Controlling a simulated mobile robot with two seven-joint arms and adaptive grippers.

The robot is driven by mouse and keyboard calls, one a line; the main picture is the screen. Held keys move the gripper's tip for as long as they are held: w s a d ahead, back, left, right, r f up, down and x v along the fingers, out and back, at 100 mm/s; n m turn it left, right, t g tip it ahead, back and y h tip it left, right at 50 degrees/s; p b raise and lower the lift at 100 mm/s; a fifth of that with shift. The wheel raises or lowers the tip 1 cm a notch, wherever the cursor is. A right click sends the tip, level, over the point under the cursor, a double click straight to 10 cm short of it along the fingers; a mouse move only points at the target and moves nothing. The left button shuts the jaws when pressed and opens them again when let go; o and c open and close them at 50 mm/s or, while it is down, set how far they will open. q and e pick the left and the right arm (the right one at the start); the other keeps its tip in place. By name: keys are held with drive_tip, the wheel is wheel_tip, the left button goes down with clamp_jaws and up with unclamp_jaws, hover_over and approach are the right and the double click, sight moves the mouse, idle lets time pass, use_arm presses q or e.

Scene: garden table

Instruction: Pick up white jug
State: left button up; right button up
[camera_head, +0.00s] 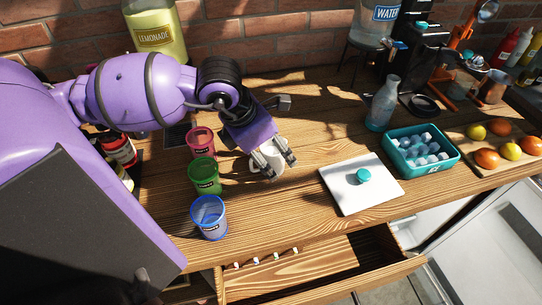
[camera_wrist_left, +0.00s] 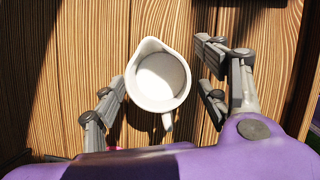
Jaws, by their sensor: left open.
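The white jug (camera_head: 268,158) stands upright on the wooden table, partly hidden by my left gripper (camera_head: 277,163). In the left wrist view the white jug (camera_wrist_left: 158,82) shows from above, with its spout toward the upper left and its handle toward the bottom. My left gripper (camera_wrist_left: 167,100) is open, with one finger on each side of the jug. There is a visible gap on the right side; the left finger is close to the jug, and I cannot tell if it touches. My right gripper is not in view.
Red (camera_head: 201,142), green (camera_head: 205,176) and blue (camera_head: 209,216) cups stand left of the jug. A white board (camera_head: 345,195) with a teal lid lies to the right, beside a teal ice tray (camera_head: 440,160). An open drawer (camera_head: 310,268) juts out below the table's front edge.

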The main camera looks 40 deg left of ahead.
use_arm(q)
drive_tip(key=shift+f, duration=0.1)
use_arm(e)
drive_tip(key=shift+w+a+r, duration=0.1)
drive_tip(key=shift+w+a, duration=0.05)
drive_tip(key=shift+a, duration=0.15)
use_arm(q)
drive_tip(key=shift+c, duration=1.4)
drive_tip(key=c, duration=1.2)
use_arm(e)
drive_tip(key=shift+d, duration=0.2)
use_arm(q)
drive_tip(key=shift+w+r, duration=0.1)
drive_tip(key=shift+r, duration=0.1)
